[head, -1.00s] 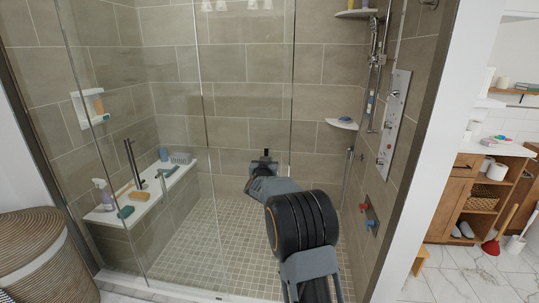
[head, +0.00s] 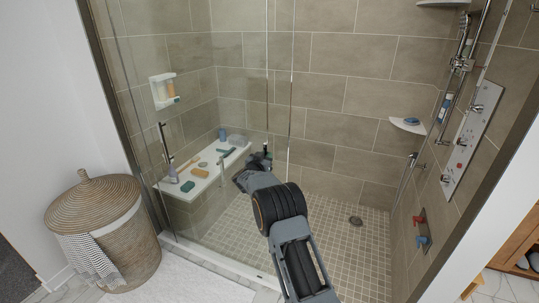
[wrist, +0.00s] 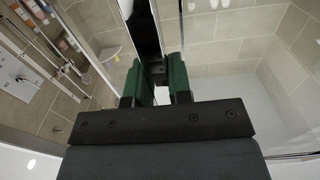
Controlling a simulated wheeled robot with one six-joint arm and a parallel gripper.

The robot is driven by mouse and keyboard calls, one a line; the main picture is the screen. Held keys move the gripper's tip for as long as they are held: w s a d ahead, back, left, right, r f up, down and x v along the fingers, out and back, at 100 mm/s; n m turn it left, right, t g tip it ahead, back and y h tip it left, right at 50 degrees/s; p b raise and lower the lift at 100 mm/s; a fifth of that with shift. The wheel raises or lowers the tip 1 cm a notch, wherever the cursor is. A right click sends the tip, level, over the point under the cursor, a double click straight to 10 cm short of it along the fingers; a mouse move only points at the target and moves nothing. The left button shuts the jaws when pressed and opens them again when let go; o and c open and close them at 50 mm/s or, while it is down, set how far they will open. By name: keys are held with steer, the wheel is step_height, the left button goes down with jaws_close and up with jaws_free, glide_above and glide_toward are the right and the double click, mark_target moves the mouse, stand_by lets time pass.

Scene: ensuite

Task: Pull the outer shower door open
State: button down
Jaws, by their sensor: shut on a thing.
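The outer shower door (head: 279,60) is a clear glass panel with a bright upright edge near the middle of the head view. My gripper (head: 264,152) is at this panel, close to that edge and about mid-height in the picture. In the wrist view my gripper (wrist: 157,80) has its green finger pads closed around a dark upright piece of the door (wrist: 146,30). Whether this is a handle or the edge trim I cannot tell. An upright bar (head: 165,140) stands at the glass further left. The opening to the right of the door edge shows the tiled floor directly.
A white-topped bench (head: 205,172) with several small items lies behind the glass. A woven basket (head: 130,240) stands outside at left, with a white mat (head: 185,285) beside it. A corner shelf (head: 408,126) and shower panel (head: 470,140) are at right. The shower floor (head: 335,235) is mostly clear.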

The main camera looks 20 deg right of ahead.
steer(key=shift+w+a+r, duration=0.1)
steer(key=shift+w+a, duration=0.4)
steer(key=shift+w, duration=0.1)
steer(key=c, duration=1.3)
jaws_free()
steer(key=shift+o, duration=1.3)
steer(key=shift+a, duration=0.1)
steer(key=shift+s+a, duration=0.1)
steer(key=b+v, duration=0.2)
steer(key=v, duration=1.1)
steer(key=shift+s+a+b, duration=0.15)
steer(key=shift+s+b, duration=0.1)
steer(key=shift+b, duration=0.05)
